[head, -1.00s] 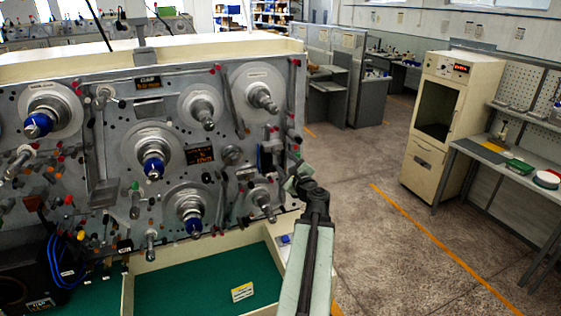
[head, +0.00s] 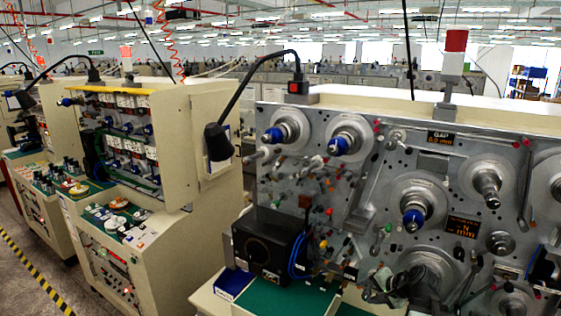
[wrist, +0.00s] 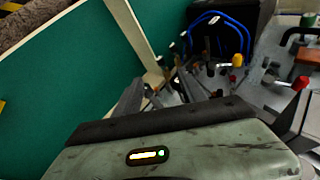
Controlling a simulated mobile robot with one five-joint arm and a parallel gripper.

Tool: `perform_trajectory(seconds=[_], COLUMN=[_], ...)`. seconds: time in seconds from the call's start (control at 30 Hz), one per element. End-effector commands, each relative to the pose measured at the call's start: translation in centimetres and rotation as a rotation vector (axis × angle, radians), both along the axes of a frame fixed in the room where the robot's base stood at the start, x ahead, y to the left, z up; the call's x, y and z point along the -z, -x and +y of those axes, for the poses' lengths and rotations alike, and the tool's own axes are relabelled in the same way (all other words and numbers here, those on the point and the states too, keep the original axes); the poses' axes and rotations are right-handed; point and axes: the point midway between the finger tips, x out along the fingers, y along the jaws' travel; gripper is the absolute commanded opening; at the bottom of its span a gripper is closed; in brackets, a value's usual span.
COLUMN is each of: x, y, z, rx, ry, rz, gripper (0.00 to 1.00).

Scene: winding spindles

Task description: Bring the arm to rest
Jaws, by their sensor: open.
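My gripper (wrist: 163,88) shows in the wrist view with its two dark fingers spread apart and nothing seen held between them. It points toward the green work surface (wrist: 60,85) and a cluster of small metal posts (wrist: 178,80). In the head view my gripper (head: 388,287) is small, at the lower edge in front of the spindle panel (head: 340,200). Its fingers are hard to make out there. Most of my arm is out of the head view.
A black box (head: 268,247) with a blue cable (head: 297,258) stands left of my gripper. Blue-tipped spindles (head: 413,218) stick out of the panel. A red knob (wrist: 300,83) and a yellow knob (wrist: 237,60) are close by. Another cream machine (head: 130,240) stands at left.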

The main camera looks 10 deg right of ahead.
Motion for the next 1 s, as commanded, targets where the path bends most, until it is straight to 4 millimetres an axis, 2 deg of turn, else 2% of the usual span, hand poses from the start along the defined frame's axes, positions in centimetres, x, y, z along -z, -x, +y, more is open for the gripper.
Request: perform_trajectory(seconds=[0.03, 0.1, 0.2, 0.3, 0.47, 0.5, 0.77, 0.9, 1.0], x=[1.3, 3.0, 4.7, 5.7, 6.4, 8.6, 16.8, 22.0, 25.1], y=[0.2, 1.3, 3.0, 4.7, 7.2, 7.4, 8.3, 8.9, 9.3], z=[3.9, 7.9, 12.1, 15.2, 18.9, 18.6, 18.3, 18.4, 18.4], rx=[-0.126, -0.292, -0.489, -0.654, -0.882, -0.882, -0.88, -0.887, -0.891], ry=[0.075, 0.188, 0.329, 0.451, 0.636, 0.638, 0.62, 0.612, 0.607], rz=[0.058, 0.141, 0.236, 0.318, 0.434, 0.442, 0.461, 0.477, 0.487], gripper=[0.48, 0.48, 0.48, 0.48, 0.48, 0.48, 0.48, 0.48, 0.48])
